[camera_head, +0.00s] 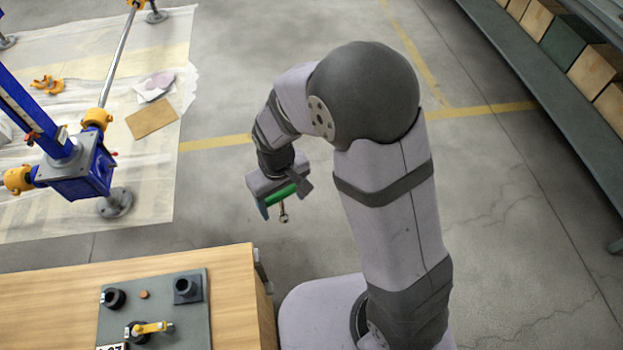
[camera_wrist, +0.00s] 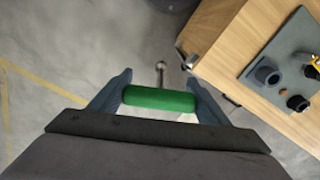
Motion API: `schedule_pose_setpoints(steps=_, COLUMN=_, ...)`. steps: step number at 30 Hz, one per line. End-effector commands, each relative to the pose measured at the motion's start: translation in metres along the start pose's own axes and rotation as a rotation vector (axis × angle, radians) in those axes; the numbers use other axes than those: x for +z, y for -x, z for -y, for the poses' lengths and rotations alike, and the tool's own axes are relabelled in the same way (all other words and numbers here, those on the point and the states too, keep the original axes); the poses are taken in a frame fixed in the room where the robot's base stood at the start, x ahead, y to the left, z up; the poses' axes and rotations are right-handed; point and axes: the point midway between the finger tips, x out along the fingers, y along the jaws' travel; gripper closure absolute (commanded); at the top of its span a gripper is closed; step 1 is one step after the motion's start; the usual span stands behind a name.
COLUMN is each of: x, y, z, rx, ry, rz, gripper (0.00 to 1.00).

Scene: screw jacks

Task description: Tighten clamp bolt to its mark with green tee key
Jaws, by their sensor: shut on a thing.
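My gripper (camera_head: 283,196) is shut on the green handle of the tee key (camera_head: 280,194), above the floor to the right of the workbench. In the wrist view the green tee key (camera_wrist: 160,99) lies crosswise between my fingers (camera_wrist: 160,88), with its short metal shank pointing away from my palm.
The plate also carries a black round socket (camera_head: 113,298), a square-based black holder (camera_head: 187,288) and a small orange-brown disc (camera_head: 144,295). The wooden bench (camera_head: 50,295) has a handle on its right edge. A blue screw jack (camera_head: 75,170) stands behind on a sheet.

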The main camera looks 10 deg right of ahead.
Motion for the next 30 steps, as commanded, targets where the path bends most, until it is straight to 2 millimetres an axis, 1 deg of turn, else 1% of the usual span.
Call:
schedule_pose_setpoints(steps=1, x=0.003, y=0.004, z=0.023, rx=-0.001, ry=0.066, rz=0.002, gripper=0.91)
schedule_pose_setpoints(steps=7, x=0.011, y=0.007, z=0.102, rx=-0.006, ry=0.289, rz=0.0, gripper=0.91)
schedule_pose_setpoints(steps=11, x=0.02, y=0.011, z=0.155, rx=-0.009, ry=0.435, rz=-0.001, gripper=0.91)
schedule_pose_setpoints(steps=12, x=0.024, y=0.013, z=0.171, rx=-0.01, ry=0.479, rz=-0.001, gripper=0.91)
schedule_pose_setpoints(steps=14, x=0.03, y=0.015, z=0.196, rx=-0.012, ry=0.546, rz=-0.002, gripper=0.91)
schedule_pose_setpoints(steps=15, x=0.036, y=0.017, z=0.213, rx=-0.012, ry=0.592, rz=-0.001, gripper=0.91)
schedule_pose_setpoints(steps=17, x=0.044, y=0.019, z=0.238, rx=-0.014, ry=0.659, rz=-0.002, gripper=0.91)
schedule_pose_setpoints(steps=18, x=0.05, y=0.021, z=0.254, rx=-0.015, ry=0.701, rz=-0.003, gripper=0.91)
schedule_pose_setpoints(steps=21, x=0.065, y=0.026, z=0.291, rx=-0.016, ry=0.79, rz=-0.004, gripper=0.91)
schedule_pose_setpoints(steps=27, x=0.089, y=0.037, z=0.351, rx=-0.018, ry=0.894, rz=-0.005, gripper=0.91)
schedule_pose_setpoints(steps=30, x=0.089, y=0.042, z=0.371, rx=-0.016, ry=0.89, rz=-0.004, gripper=0.91)
